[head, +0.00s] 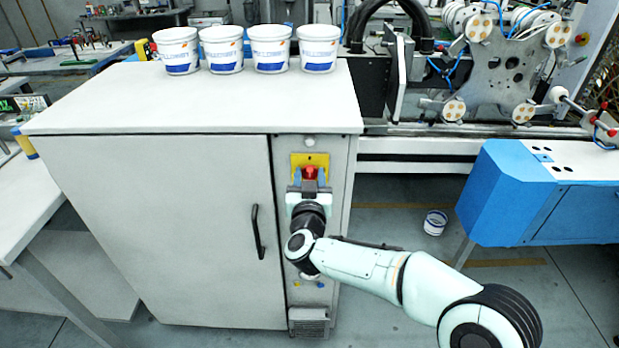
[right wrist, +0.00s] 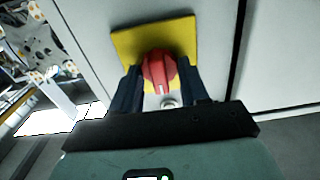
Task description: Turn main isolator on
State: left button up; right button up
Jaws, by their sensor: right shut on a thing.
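The main isolator is a red rotary knob (head: 310,173) on a yellow plate (head: 322,160), on the narrow front panel of a grey cabinet (head: 150,230). In the right wrist view the red knob (right wrist: 160,72) sits between my two dark fingers, with the yellow plate (right wrist: 125,45) behind it. A pale mark shows on the knob's lower edge. My right gripper (head: 310,182) is shut on the knob from the front. My left gripper is in neither view.
Several white tubs (head: 222,50) stand along the back of the cabinet top. A black door handle (head: 257,232) is left of my right arm. A blue machine housing (head: 505,195) stands to the right. A small tub (head: 435,222) is on the floor.

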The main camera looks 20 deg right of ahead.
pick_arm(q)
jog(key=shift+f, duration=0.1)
pick_arm(e)
jog(key=m+b, duration=0.2)
jog(key=m, duration=0.3)
jog(key=m+b, duration=0.3)
jog(key=m, duration=0.1)
jog(key=m+b, duration=0.2)
jog(key=m, duration=0.3)
jog(key=shift+d+f+m, duration=0.2)
jog(key=shift+f+m, duration=0.05)
jog(key=shift+m, duration=0.05)
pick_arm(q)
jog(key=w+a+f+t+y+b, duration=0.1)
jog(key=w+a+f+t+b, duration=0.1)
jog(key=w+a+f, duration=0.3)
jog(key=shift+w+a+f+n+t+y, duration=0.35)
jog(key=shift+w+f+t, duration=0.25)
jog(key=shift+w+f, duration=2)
pick_arm(e)
jog(key=shift+m, duration=1.7)
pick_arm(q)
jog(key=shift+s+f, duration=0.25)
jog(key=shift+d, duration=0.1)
pick_arm(e)
jog(key=o, duration=1)
